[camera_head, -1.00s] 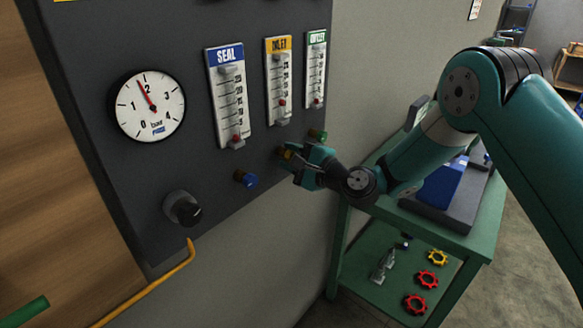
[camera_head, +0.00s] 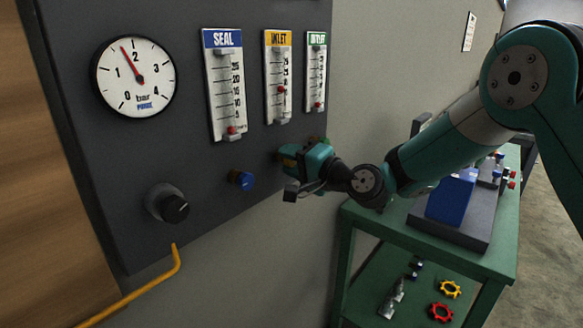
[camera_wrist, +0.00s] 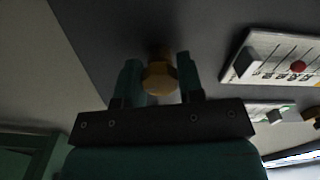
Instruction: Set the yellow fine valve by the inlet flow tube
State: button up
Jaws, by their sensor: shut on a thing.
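The yellow fine valve (camera_wrist: 159,78) sits between my two fingers in the wrist view, a small knob on the dark panel. My gripper (camera_wrist: 160,76) is shut on it. In the head view my gripper (camera_head: 288,156) is at the panel below the inlet tube and mostly hides the valve. The inlet flow tube (camera_head: 278,75) has a yellow header, and its red float sits around mid-scale. The numbers there are too small to read surely.
The seal tube (camera_head: 223,85) with a blue valve (camera_head: 241,180) is left of the inlet tube. The outlet tube (camera_head: 316,70) is to its right, with a green valve partly behind my gripper. A pressure gauge (camera_head: 135,77) and black knob (camera_head: 170,203) are further left. A green cart (camera_head: 440,240) stands right.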

dwell(0.4)
jog(key=o, duration=0.9)
jog(key=b+v, duration=0.6)
jog(key=v, duration=1.1)
jog(key=shift+s+d, duration=0.15)
jog(key=shift+s, duration=0.05)
